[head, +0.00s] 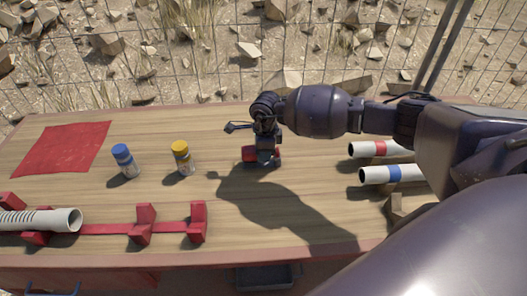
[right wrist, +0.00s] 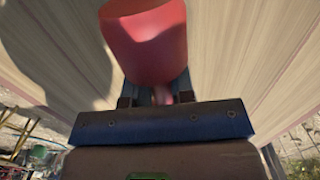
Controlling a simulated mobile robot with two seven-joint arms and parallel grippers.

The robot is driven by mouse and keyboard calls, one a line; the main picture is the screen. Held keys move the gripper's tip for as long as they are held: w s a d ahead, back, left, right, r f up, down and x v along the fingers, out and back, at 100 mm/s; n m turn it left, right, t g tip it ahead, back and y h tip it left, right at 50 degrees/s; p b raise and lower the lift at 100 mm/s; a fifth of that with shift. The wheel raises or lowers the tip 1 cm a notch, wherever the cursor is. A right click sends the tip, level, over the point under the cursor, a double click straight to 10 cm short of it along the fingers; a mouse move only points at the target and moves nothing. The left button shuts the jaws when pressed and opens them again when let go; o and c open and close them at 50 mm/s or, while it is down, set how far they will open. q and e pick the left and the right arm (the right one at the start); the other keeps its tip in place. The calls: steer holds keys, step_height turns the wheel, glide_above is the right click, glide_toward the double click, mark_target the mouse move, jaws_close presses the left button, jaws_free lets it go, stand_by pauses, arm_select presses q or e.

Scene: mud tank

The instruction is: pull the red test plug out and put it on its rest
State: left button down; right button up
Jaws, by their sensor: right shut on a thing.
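The red test plug (right wrist: 145,45) is a short, thick red cylinder with a narrow stem in the right wrist view. My right gripper (right wrist: 156,90) is shut on it at the stem. Two white pipes lie at the right, the red-banded pipe (head: 380,149) and the blue-banded pipe (head: 392,174), both with open ends. My left gripper is out of view.
A blue-capped jar (head: 125,161) and a yellow-capped jar (head: 183,159) stand left of the gripper. A red mat (head: 62,148) lies at the far left. A red rack (head: 143,226) holds a ribbed white pipe (head: 40,220) at the front left. Wood between is clear.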

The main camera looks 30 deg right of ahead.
steer(key=o, duration=0.8)
steer(key=shift+o, duration=0.5)
steer(key=shift+r, duration=0.1)
steer(key=shift+r, duration=0.3)
steer(key=r, duration=1)
steer(key=shift+s+d+p, duration=0.1)
steer(key=shift+d+p, duration=0.1)
steer(key=shift+p, duration=0.1)
